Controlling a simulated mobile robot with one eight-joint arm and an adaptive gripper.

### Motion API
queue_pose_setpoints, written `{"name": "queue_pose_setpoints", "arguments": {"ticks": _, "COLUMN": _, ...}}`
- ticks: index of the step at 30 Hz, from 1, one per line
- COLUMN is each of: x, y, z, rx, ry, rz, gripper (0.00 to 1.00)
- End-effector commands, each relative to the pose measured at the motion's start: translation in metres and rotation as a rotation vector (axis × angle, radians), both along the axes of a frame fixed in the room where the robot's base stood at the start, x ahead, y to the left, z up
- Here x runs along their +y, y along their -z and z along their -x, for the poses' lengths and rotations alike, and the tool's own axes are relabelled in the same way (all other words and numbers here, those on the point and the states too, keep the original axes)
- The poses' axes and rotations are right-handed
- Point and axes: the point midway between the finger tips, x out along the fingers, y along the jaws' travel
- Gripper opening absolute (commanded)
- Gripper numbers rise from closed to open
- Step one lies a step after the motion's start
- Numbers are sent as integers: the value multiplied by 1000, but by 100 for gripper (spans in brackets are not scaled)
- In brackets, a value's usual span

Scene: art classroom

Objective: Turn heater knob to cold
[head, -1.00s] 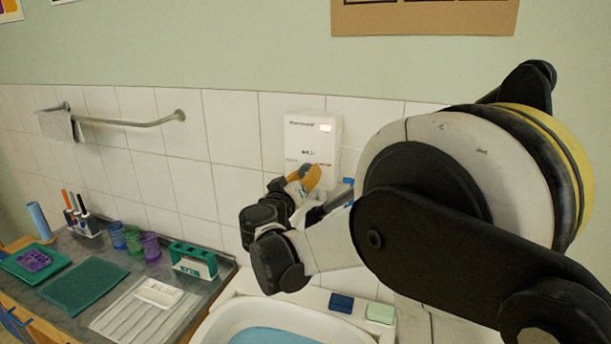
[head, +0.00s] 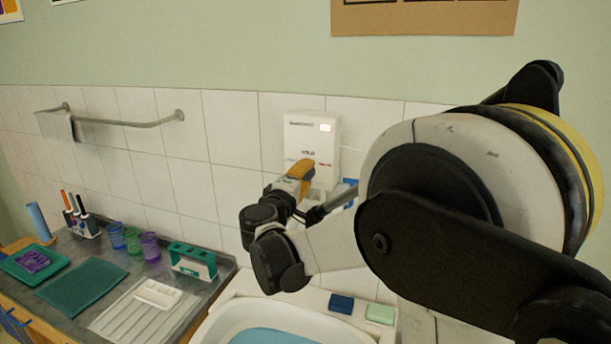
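The white heater box (head: 312,137) is fixed to the tiled wall above the basin. It has a small lit display at its top right and blue and red marks on its lower front. My gripper (head: 301,170) is at the lower front of the heater, with its orange part against or just before it. The knob is hidden behind the gripper, and I cannot tell whether the fingers touch it. The finger gap is not visible, so open or shut does not show.
A white basin (head: 215,328) is below, with a blue sponge (head: 341,303) and a green one (head: 380,313) on its back ledge. A counter at left holds cups, a green rack (head: 192,262) and a green mat (head: 84,286). A towel rail (head: 130,123) is on the wall.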

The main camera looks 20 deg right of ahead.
Motion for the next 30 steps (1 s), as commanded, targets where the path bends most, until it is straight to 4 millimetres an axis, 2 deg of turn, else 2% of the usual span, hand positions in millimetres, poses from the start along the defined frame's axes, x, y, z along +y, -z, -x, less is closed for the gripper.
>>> {"name": "queue_pose_setpoints", "arguments": {"ticks": 30, "x": 0, "y": -2, "z": 0, "rx": 643, "ry": 2, "rz": 637, "gripper": 5}}
